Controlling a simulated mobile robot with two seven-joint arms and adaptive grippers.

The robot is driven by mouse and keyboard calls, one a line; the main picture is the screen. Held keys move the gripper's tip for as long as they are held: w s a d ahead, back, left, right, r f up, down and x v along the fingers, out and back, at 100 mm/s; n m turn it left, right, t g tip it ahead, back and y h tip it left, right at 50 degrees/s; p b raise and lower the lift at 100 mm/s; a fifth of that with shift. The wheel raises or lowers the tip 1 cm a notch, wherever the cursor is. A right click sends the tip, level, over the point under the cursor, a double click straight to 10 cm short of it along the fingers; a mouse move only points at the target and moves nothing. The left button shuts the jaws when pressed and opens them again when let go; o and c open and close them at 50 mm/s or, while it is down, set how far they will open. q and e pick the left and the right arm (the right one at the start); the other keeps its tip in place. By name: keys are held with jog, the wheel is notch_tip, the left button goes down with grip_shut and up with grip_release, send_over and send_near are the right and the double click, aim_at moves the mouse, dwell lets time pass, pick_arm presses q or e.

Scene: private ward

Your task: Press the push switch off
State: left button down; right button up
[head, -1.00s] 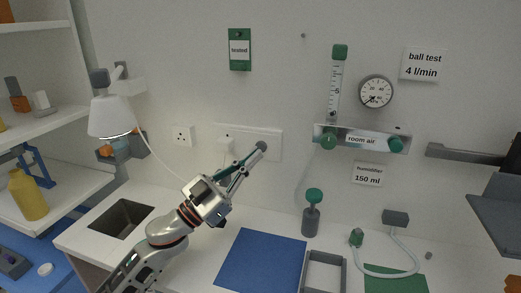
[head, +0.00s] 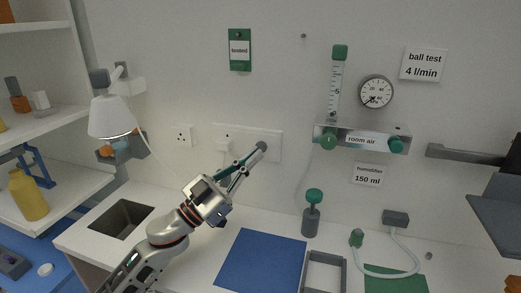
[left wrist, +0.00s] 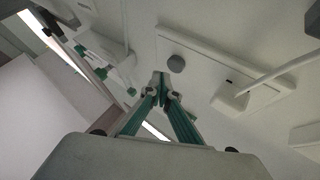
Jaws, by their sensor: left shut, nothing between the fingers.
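The push switch (left wrist: 176,64) is a round grey button on a white wall plate (head: 270,143). In the head view the plate is on the wall above the counter, and the tip of my left gripper (head: 262,147) covers the button's place. My left gripper is shut and empty, its fingertips pointing at the plate. In the left wrist view the closed fingertips (left wrist: 160,78) are just beside and below the button; I cannot tell whether they touch it. My right gripper is not in view.
A white plug (left wrist: 232,98) with a cord sits in the same plate. A lamp (head: 112,118) hangs at left. A blue mat (head: 260,262), a grey frame (head: 325,272) and a green-topped bottle (head: 312,212) are on the counter. The room-air flowmeter (head: 360,139) is at right.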

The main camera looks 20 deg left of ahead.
pick_arm(q)
jog(key=shift+w, duration=0.1)
dwell(0.4)
jog(key=shift+w, duration=0.35)
jog(key=shift+w, duration=0.5)
dwell(0.6)
jog(key=shift+s+p, duration=0.15)
jog(key=shift+p, duration=0.2)
jog(key=shift+s+p, duration=0.35)
jog(key=shift+s, duration=0.45)
